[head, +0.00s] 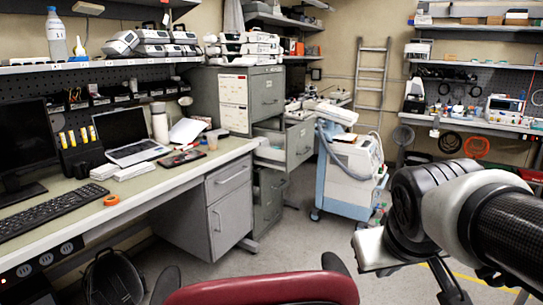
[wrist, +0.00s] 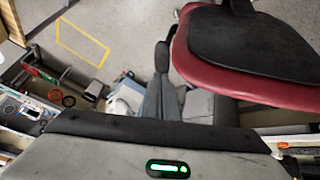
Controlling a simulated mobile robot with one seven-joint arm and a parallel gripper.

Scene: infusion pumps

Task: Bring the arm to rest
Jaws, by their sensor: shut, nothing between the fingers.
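My arm reaches in from the right edge of the head view, with a dark tube, a pale ring and a black joint. The grey end of my gripper (head: 375,250) hangs at the left end of the arm, over the floor and to the right of the red chair. In the wrist view, the grey housing with a green light fills the bottom, and the dark fingers of my gripper (wrist: 162,70) stand together above it. It is shut and holds nothing.
A red chair (head: 262,291) stands close in front; it also shows in the wrist view (wrist: 190,55). A desk (head: 130,190) with a laptop (head: 132,140) runs along the left. A white and blue cart (head: 350,175) stands behind. Open floor (head: 300,235) lies between.

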